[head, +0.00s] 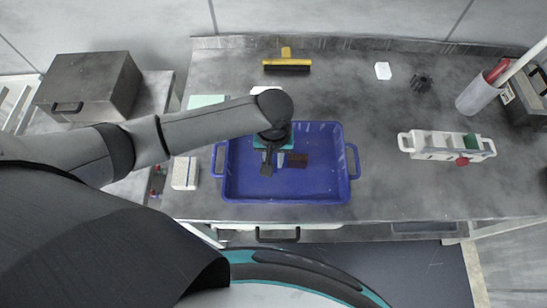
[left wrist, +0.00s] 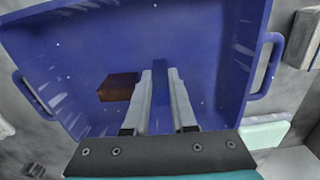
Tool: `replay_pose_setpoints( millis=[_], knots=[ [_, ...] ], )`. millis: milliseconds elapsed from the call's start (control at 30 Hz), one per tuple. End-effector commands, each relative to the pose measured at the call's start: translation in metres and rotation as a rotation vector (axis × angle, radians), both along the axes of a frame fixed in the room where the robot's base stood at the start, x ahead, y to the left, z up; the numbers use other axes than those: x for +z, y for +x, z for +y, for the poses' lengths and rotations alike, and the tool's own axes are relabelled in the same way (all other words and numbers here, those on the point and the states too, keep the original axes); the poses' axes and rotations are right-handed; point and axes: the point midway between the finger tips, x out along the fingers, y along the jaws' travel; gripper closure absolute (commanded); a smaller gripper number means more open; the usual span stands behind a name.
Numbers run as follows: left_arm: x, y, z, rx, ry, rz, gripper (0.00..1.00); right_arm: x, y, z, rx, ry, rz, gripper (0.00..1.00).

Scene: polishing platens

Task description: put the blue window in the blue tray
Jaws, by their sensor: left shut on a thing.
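The blue tray (head: 335,190) lies on the grey bench, with a handle at each end. My left gripper (head: 276,164) is over the left-middle part of the tray, pointing down. In the left wrist view the fingers (left wrist: 160,75) are closed on a narrow blue piece, the blue window (left wrist: 160,97), which blends with the tray (left wrist: 215,45) behind it. I cannot tell whether the window touches the tray floor. The window cannot be made out in the head view. My right gripper is not in view.
A dark red-brown block (head: 298,160) lies in the tray right of the gripper, also in the left wrist view (left wrist: 117,88). A white block (head: 186,173) stands left of the tray. A yellow-handled brush (head: 287,62) lies behind. A white rack (head: 446,146) stands right, with free bench between.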

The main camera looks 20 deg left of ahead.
Motion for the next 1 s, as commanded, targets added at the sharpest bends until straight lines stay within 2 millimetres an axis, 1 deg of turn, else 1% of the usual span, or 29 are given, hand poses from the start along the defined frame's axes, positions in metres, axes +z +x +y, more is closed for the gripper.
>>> replay_pose_setpoints(
  millis=[67,100,333,667,767,867,1000],
  knots=[
    [-0.002,0.0,0.0,0.0,-0.001,0.0,1.0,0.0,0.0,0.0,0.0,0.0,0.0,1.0],
    [-0.002,0.0,0.0,0.0,-0.001,0.0,0.72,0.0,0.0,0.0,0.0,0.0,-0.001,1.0],
    [-0.002,0.0,0.0,0.0,0.0,0.0,0.47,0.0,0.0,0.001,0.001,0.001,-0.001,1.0],
    [0.001,0.0,0.0,0.0,0.0,0.0,0.46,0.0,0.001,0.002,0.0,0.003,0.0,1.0],
    [0.014,0.0,0.0,0.001,-0.001,0.0,0.46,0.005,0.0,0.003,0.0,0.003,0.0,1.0],
    [0.035,0.0,0.0,0.0,-0.002,-0.001,0.46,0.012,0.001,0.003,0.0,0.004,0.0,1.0],
    [0.067,0.001,0.0,-0.001,-0.001,-0.002,0.46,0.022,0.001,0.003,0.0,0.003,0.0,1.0]
  ],
)
